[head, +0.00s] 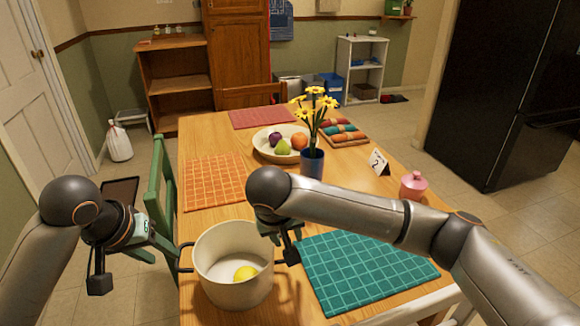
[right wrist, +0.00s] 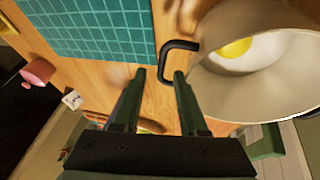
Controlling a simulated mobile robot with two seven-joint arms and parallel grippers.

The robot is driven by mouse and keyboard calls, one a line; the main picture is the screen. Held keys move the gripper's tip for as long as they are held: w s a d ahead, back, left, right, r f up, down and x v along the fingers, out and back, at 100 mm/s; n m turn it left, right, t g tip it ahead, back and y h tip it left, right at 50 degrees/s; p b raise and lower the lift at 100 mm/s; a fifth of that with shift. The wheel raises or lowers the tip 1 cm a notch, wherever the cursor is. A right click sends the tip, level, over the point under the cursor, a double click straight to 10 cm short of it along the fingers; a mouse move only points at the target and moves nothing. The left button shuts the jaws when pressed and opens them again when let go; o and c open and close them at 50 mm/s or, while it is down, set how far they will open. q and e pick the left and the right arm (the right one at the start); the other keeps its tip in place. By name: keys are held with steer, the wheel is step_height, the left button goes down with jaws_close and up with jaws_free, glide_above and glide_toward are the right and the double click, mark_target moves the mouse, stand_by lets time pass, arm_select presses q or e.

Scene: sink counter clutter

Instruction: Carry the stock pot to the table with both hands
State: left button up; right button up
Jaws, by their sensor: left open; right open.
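The stock pot (head: 212,275), cream with dark handles and a yellow lemon (head: 245,273) inside, stands upright on the wooden table (head: 195,225) near its front edge. The pot (right wrist: 235,25), its side handle (right wrist: 182,45) and the lemon (right wrist: 235,48) also show in the right wrist view. My left gripper (head: 172,250) is open beside the pot's left handle (head: 185,258). My right gripper (head: 290,250) is open by the right handle, partly hidden by its own wrist. In the right wrist view its fingertips (right wrist: 160,73) are apart, with the handle just beyond them.
A teal placemat (head: 365,270) lies right of the pot, an orange one (head: 213,180) behind it. A fruit bowl (head: 262,150), a flower vase (head: 312,165), a number card (head: 378,161) and a pink jar (head: 413,186) stand farther back. A green chair (head: 160,200) is at the left.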

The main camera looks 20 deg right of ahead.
steer(key=v, duration=0.5)
steer(key=shift+r, duration=0.2)
steer(key=shift+s, duration=0.1)
